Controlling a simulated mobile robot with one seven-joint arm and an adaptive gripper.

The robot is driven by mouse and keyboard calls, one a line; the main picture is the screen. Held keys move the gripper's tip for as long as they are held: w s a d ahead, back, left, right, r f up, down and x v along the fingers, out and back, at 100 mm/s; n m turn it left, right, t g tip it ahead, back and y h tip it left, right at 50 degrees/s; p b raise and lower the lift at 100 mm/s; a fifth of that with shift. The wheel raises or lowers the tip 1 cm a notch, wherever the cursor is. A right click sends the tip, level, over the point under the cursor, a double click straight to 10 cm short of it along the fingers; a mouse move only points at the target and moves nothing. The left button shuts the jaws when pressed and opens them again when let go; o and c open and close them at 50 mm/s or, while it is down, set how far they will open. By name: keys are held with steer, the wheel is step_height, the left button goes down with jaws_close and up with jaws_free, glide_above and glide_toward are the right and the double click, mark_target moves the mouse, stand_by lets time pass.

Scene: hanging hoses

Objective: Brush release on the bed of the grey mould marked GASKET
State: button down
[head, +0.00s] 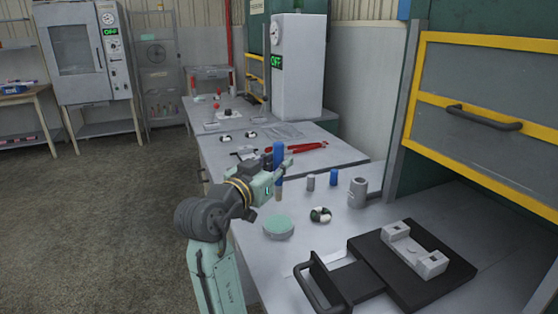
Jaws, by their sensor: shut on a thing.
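My gripper (282,172) is above the left edge of the near bench, shut on a brush-like tool. The tool's blue handle (279,152) sticks up above the jaws, and a tan end (279,188) points down below them. The tool is roughly upright. A grey block mould (412,250) lies on a black plate at the right front. It has a raised end at each side and a lower bed between them. No GASKET marking can be read at this size. The gripper is well to the left of and behind the mould, apart from it.
The black plate (443,288) has a front handle (318,290). On the bench are a green round pad (279,227), a dark-and-white ring (320,214), a small grey cylinder (311,183), a blue cylinder (334,177) and a grey cup (357,191). A yellow-edged cabinet (480,95) overhangs at right.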

mark_target(276, 191)
steer(key=shift+f+b, duration=2.1)
steer(key=shift+f, duration=0.85)
steer(key=shift+f+b, duration=0.4)
steer(key=shift+f, duration=0.15)
steer(key=shift+r+p, duration=2.7)
steer(key=shift+r, duration=0.85)
